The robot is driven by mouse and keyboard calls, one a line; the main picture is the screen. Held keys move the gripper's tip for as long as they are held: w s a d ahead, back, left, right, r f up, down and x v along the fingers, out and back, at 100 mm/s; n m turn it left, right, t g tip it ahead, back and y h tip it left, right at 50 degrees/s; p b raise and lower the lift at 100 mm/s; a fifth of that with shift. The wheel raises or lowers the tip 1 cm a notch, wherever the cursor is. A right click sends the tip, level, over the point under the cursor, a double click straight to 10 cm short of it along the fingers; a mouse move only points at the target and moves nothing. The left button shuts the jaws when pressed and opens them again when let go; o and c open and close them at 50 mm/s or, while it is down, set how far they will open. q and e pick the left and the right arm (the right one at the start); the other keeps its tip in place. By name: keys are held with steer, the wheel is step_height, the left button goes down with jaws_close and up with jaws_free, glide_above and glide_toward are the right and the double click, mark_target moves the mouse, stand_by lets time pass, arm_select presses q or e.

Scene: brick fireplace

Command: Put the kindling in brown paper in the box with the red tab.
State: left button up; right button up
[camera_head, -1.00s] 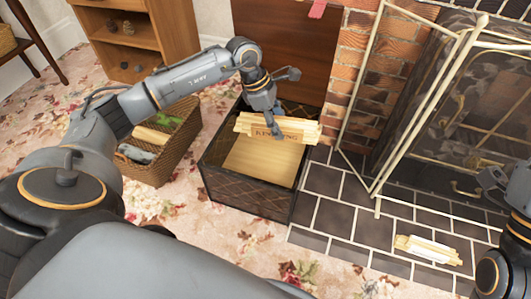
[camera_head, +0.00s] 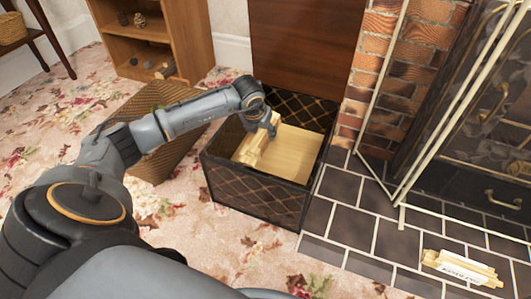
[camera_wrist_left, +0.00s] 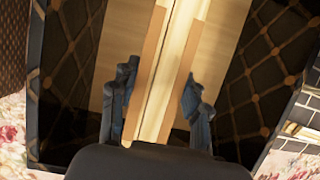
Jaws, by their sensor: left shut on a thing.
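The kindling bundle in brown paper (camera_head: 253,150) is pale wood sticks. My left gripper (camera_head: 270,130) is shut on it and holds it tilted inside the box, by the left part. In the left wrist view the bundle (camera_wrist_left: 168,75) lies between my two fingers (camera_wrist_left: 155,105), with brown paper along its sides. The box (camera_head: 255,195) is dark with a diamond pattern, open, and has a pale wooden floor (camera_head: 300,147). I cannot tell whether the bundle touches that floor. The raised lid (camera_head: 305,50) shows plain brown; its red tab is out of view. My right gripper is out of view.
Another bundle in white paper (camera_head: 460,268) lies on the dark hearth tiles. A wicker basket (camera_head: 165,150) left of the box seems tipped over, its contents hidden. A gold-framed fire screen (camera_head: 435,120) stands at the right. A wooden shelf (camera_head: 185,35) stands behind.

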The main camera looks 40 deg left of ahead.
arm_select(q)
step_height(320, 180, down, 13)
steer(key=b, duration=0.7)
steer(key=shift+r+b, duration=0.1)
steer(key=shift+b, duration=0.3)
steer(key=shift+r, duration=0.15)
steer(key=o, duration=1.4)
